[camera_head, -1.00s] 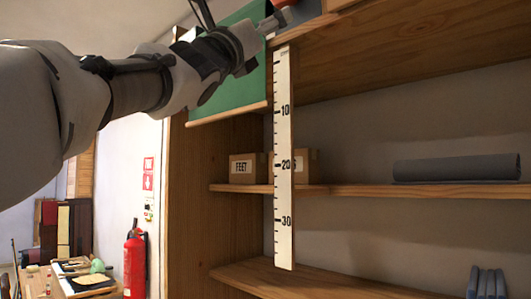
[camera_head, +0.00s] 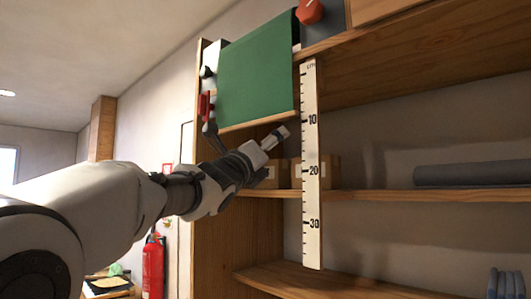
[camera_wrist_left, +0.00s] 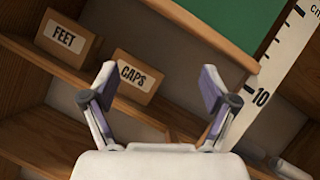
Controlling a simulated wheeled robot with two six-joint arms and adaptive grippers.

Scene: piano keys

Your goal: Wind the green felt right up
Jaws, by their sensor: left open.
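The green felt (camera_head: 257,70) hangs as a sheet at the upper left of the shelving, with a wooden bar (camera_head: 258,123) along its bottom edge. The bar's right end is near the 10 mark of the upright ruler (camera_head: 312,195). A red grip (camera_head: 206,105) on a dark crank is at the felt's left side. A red knob (camera_head: 311,11) sits on a dark block at its upper right. My left gripper (camera_head: 279,135) is just below the bar, left of the ruler. In the left wrist view its fingers (camera_wrist_left: 157,85) are open and empty. My right gripper is out of view.
Boxes marked FEET (camera_wrist_left: 67,36) and CAPS (camera_wrist_left: 137,76) stand on a shelf behind the gripper. A grey roll (camera_head: 472,173) lies on the shelf to the right. A fire extinguisher (camera_head: 153,268) is at the lower left.

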